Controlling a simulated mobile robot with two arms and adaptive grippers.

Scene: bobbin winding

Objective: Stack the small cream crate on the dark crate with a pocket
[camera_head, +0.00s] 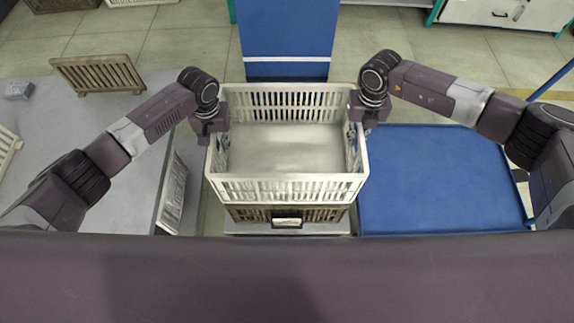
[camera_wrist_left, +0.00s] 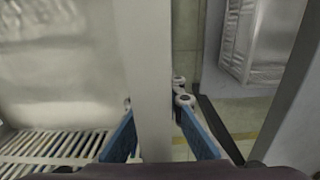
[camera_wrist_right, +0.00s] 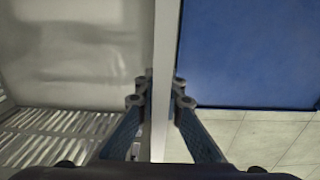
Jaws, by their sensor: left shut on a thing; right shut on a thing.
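The small cream crate (camera_head: 290,188) is in the middle of the head view, level and empty, above the dark crate (camera_head: 250,214). The dark crate's front shows below it, with a pale label in a pocket (camera_head: 287,222). I cannot tell whether the two crates touch. My left gripper (camera_head: 221,140) is shut on the cream crate's left wall; its fingers straddle the rim in the left wrist view (camera_wrist_left: 155,115). My right gripper (camera_head: 353,135) is shut on the right wall, whose rim runs between its fingers in the right wrist view (camera_wrist_right: 160,100). Most of the dark crate is hidden.
A blue platform (camera_head: 440,180) lies clear to the right. A grey table (camera_head: 110,115) stands on the left with a brown slatted crate (camera_head: 97,73) on it. A pale crate (camera_head: 173,195) stands beside the table. A blue panel (camera_head: 288,35) is behind the crates.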

